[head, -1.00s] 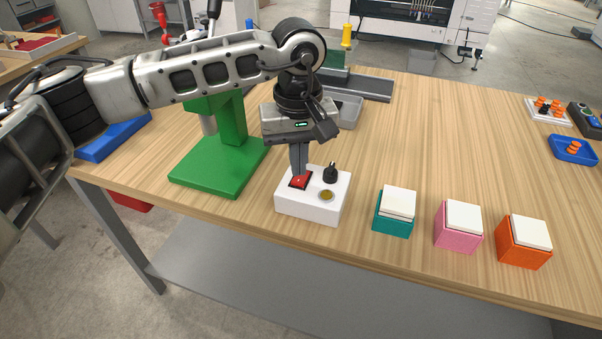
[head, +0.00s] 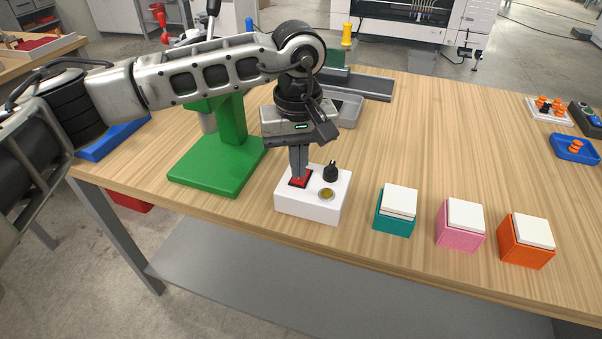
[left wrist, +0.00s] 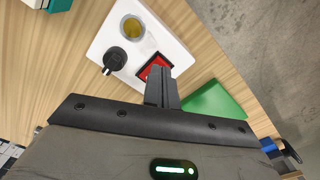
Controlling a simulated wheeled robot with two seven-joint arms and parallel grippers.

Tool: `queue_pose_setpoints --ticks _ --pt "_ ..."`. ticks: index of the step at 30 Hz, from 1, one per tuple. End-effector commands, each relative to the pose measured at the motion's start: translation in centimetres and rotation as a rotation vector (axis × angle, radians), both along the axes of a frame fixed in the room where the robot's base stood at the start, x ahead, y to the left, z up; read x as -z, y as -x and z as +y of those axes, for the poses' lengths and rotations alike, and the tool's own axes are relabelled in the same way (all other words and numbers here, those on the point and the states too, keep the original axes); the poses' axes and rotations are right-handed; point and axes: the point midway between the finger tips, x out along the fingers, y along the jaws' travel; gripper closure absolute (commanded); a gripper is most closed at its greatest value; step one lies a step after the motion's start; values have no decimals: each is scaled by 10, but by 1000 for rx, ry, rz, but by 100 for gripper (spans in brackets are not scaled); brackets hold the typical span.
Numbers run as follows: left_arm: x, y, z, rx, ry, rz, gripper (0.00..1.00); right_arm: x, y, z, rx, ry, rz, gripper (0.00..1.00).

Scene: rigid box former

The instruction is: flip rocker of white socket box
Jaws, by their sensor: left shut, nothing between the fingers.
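The white socket box (head: 308,208) stands on the wooden table near its front edge. On its top are a red rocker (head: 301,183) in a black frame, a black knob (head: 330,172) and a round yellowish socket (head: 326,194). In the left wrist view the white box (left wrist: 172,44), the red rocker (left wrist: 154,66), the knob (left wrist: 114,59) and the socket (left wrist: 132,27) also show. My left gripper (head: 299,176) is shut and empty, pointing down with its fingertips at the rocker. Whether they touch it, I cannot tell; the fingers hide part of the rocker. My right gripper is not in view.
A green press stand (head: 215,168) is left of the box. Teal (head: 393,218), pink (head: 460,231) and orange (head: 525,248) blocks with white tops stand to the right. A grey tray (head: 348,112) is behind my gripper. The table's right middle is clear.

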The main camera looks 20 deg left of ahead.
Motion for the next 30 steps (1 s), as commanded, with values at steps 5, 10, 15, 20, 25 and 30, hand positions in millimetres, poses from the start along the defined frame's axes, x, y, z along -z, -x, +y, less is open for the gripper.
queue_pose_setpoints --ticks 5,10,15,20,25,30 --pt "4 0 0 0 0 0 100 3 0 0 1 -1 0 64" --pt "6 0 0 0 0 0 100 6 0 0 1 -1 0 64" --pt "9 0 0 0 0 0 100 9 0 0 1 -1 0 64" --pt "12 0 0 0 0 0 100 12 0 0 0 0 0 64" --pt "15 0 0 0 -1 0 100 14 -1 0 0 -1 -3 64" --pt "12 0 0 0 -1 2 100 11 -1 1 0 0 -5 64"
